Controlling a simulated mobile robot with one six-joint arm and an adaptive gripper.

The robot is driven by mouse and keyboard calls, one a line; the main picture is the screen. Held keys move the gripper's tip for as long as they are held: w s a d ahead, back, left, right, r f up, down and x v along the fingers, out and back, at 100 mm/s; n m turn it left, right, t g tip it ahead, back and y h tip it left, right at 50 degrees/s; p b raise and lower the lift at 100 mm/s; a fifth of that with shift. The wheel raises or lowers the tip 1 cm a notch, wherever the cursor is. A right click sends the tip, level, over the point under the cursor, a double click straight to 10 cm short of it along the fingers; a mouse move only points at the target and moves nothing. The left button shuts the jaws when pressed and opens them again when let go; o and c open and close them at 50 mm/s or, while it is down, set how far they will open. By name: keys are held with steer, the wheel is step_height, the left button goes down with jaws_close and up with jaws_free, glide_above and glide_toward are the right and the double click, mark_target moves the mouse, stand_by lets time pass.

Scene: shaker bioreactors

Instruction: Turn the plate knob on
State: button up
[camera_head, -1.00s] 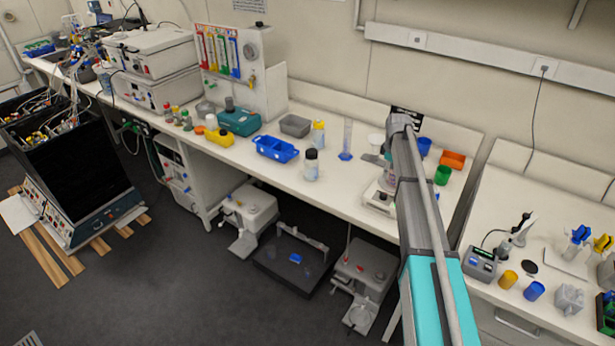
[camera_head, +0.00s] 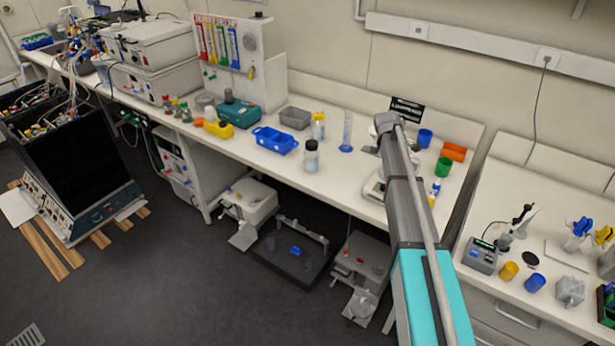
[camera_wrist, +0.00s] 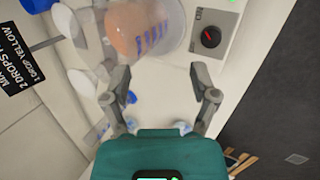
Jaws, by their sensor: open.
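The plate knob (camera_wrist: 211,37) is a round black dial with a red mark, on a white plate unit (camera_wrist: 228,25) at the upper right of the wrist view. The lettering beside it is too small to read surely. A clear beaker (camera_wrist: 150,38) with blue marks and brownish contents stands left of the knob. My gripper (camera_wrist: 160,74) is open and empty, its fingers spread apart. The knob lies beyond the right fingertip, apart from it. In the head view, my arm covers most of the plate unit (camera_head: 374,190) and hides the gripper and knob.
A black sign (camera_wrist: 18,60) is at the wrist view's left. In the head view, a blue cup (camera_head: 425,136), a green cup (camera_head: 443,167) and an orange tray (camera_head: 454,151) stand right of my arm. A lidded bottle (camera_head: 311,157) and a cylinder (camera_head: 347,132) stand left.

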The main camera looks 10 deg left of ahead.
steer(key=a+r+n+t+b, duration=0.4)
steer(key=a+n+t+b, duration=0.55)
steer(key=a+t, duration=0.2)
steer(key=s+a+f+n+y+b, duration=0.2)
steer(key=s+a+n+y, duration=0.3)
steer(key=a+n, duration=0.3)
steer(key=s+a+f+n+y+b, duration=0.3)
steer(key=s+a+n+y+b, duration=0.2)
steer(key=s+a+n+y, duration=0.1)
steer(key=shift+s+a+f+n+g+y, duration=0.25)
steer(key=shift+a+n+g+y, duration=0.3)
steer(key=shift+a+n, duration=0.9)
steer(key=shift+a+m, duration=0.4)
